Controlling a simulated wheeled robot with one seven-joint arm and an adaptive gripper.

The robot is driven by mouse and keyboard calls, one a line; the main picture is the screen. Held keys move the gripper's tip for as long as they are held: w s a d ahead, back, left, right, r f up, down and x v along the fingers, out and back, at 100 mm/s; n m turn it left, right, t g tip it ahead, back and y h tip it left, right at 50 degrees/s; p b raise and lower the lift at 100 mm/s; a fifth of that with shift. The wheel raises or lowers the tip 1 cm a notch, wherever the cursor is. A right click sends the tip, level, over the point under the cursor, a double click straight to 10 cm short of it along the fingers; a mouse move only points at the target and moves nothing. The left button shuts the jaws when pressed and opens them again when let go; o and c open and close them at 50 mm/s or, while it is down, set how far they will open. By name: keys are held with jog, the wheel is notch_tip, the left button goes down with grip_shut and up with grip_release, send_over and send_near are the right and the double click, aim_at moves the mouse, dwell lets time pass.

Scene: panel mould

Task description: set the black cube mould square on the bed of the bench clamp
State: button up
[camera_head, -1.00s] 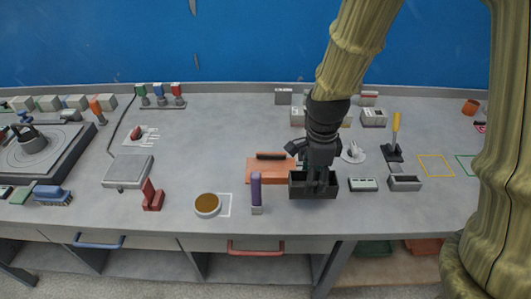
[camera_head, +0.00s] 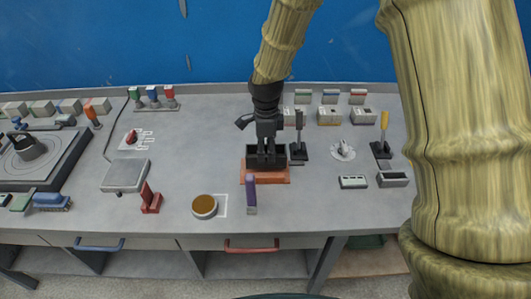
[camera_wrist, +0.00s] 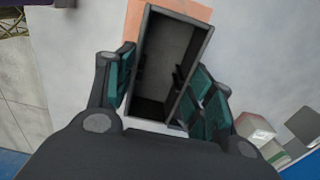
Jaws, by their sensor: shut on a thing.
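The black cube mould (camera_head: 252,157) is an open-topped black box. My gripper (camera_head: 266,162) is shut on it, with fingers reaching down at the box. In the wrist view the mould (camera_wrist: 151,60) shows open and empty between my fingers (camera_wrist: 160,95). The mould is over the orange bed (camera_head: 265,179) of the bench clamp in the head view. A strip of the bed shows in front of it. In the wrist view, orange bed (camera_wrist: 135,18) shows beside the mould's far end. I cannot tell whether the mould touches the bed. The clamp's black bar is hidden.
A purple-handled tool (camera_head: 251,194) stands just in front of the bed. A black upright stand (camera_head: 298,151) is close on the right. A round brown-filled dish (camera_head: 204,206) is front left.

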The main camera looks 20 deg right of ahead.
jog(key=shift+w+a+f+p, duration=0.1)
jog(key=shift+f+p, duration=0.6)
jog(key=shift+f, duration=0.95)
jog(key=shift+f, duration=0.1)
jog(key=o, duration=1.3)
jog(key=shift+o, duration=0.2)
notch_tip(320, 180, up, 12)
jog(key=b, duration=0.3)
